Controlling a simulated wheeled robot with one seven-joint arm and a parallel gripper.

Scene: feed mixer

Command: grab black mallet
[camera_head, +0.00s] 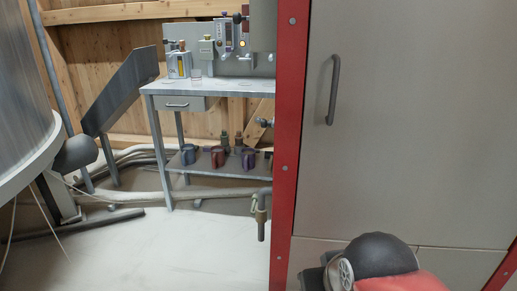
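I cannot make out a black mallet for certain in the head camera view. A dark rounded knob (75,155) shows at the left beside the large grey metal vessel (25,100); I cannot tell what it belongs to. A dark bar (85,225) lies low along the floor at the left. My gripper is not in view, so whether it is open or shut is hidden.
A grey workbench (225,88) stands at the back, with small devices on top and several coloured mugs on its lower shelf (235,170). A tall cabinet (420,130) with a red frame (287,130) fills the right. Pale floor (180,245) is open in front.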

